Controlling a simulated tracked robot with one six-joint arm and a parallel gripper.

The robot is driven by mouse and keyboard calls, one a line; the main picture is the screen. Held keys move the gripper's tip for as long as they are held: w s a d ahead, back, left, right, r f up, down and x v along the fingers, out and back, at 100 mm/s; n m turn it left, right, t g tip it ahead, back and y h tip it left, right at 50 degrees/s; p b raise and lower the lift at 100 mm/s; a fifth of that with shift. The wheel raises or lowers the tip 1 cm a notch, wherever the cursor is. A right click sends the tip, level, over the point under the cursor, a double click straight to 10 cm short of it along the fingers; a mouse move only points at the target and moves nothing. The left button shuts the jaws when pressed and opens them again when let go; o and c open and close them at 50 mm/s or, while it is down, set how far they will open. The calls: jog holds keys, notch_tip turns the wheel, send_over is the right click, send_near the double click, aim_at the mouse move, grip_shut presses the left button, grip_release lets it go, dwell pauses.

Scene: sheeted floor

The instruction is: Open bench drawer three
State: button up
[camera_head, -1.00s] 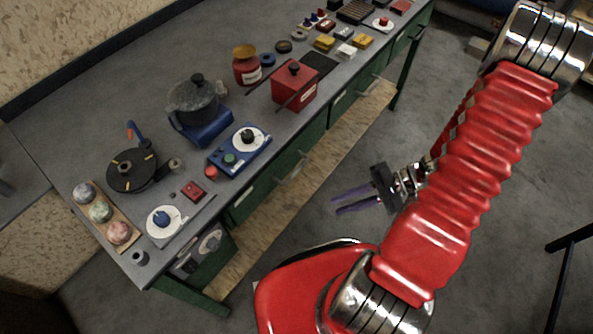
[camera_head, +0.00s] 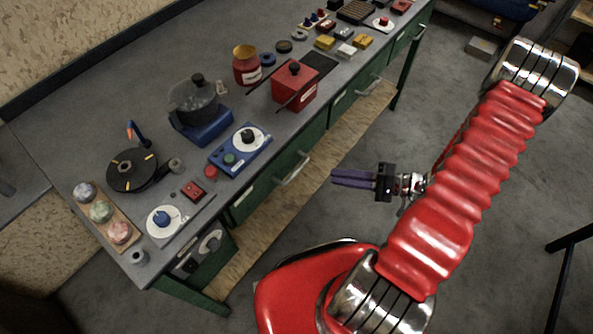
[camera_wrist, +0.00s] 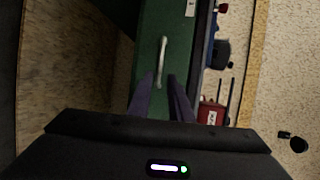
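The bench has green drawer fronts along its side, each with a metal bar handle. The nearest drawer (camera_head: 262,190) has its handle (camera_head: 292,168) facing my gripper; the middle drawer (camera_head: 345,100) and a far drawer (camera_head: 405,42) lie beyond. All look closed. Drawer numbers are unreadable, so I cannot tell which is three. My gripper (camera_head: 334,177) has purple fingers and points at the bench, in the air, apart from the handles. In the wrist view, a handle (camera_wrist: 162,62) on a green front (camera_wrist: 150,25) lies beyond the open, empty fingers (camera_wrist: 160,80).
The bench top carries a red box (camera_head: 295,88), a pot on a blue base (camera_head: 205,128), a blue dial unit (camera_head: 240,150) and other items. A wooden lower shelf (camera_head: 262,230) runs under the drawers. The grey floor between bench and gripper is clear.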

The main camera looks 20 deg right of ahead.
aim_at(297, 170)
jog(key=shift+a, duration=0.15)
jog(key=shift+x, duration=6.8)
jog(key=shift+f, duration=0.1)
jog(key=shift+c, duration=0.4)
grip_shut()
